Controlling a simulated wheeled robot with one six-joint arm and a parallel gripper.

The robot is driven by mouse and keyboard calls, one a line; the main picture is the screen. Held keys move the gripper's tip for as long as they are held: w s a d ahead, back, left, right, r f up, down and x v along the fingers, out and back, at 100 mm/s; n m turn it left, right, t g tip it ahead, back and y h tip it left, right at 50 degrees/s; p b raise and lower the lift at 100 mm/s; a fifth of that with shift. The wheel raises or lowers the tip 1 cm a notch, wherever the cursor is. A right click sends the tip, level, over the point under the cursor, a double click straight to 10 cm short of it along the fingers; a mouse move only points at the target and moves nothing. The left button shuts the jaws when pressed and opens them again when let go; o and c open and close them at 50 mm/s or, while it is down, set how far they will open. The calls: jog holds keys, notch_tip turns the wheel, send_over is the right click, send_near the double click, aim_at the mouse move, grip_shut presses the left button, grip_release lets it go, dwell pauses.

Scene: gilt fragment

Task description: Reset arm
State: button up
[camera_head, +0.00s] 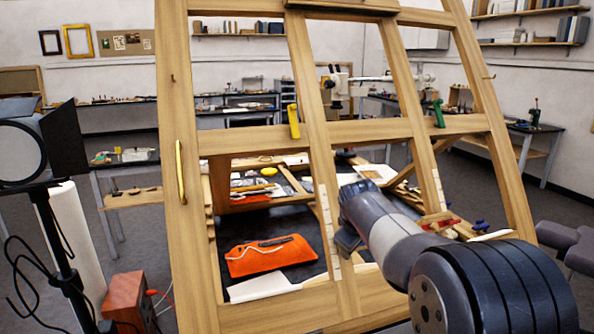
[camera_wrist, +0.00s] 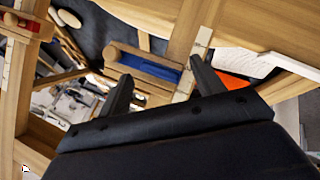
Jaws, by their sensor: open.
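My arm crosses the lower right of the head view, in front of the wooden frame (camera_head: 245,140). My gripper (camera_wrist: 163,85) shows in the wrist view with its two dark fingers spread apart. In the head view the fingers are hidden behind the wrist and the frame. Behind the fingers in the wrist view are wooden bars, a blue item (camera_wrist: 145,67) and part of an orange cloth (camera_wrist: 236,83).
The tall wooden frame stands close around my arm. Behind it, an orange cloth (camera_head: 270,256) with a dark tool lies on a dark surface. A studio lamp (camera_head: 30,150) and a red-brown box (camera_head: 128,300) stand at left. Workbenches line the back.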

jog(key=shift+s+f+n+t+h+b, duration=0.2)
jog(key=shift+n+t+b, duration=1.2)
jog(key=shift+n+b, duration=1.7)
jog(key=shift+s+f+n+t+h+b, duration=0.2)
jog(key=shift+n+t+b, duration=1.6)
jog(key=shift+b, duration=2.05)
jog(key=shift+s+f+n+t+h+b, duration=0.2)
jog(key=shift+n+t+b, duration=0.8)
jog(key=shift+n+b, duration=2.25)
jog(key=shift+w+f+m, duration=0.1)
jog(key=shift+f+m, duration=0.05)
jog(key=shift+m, duration=0.1)
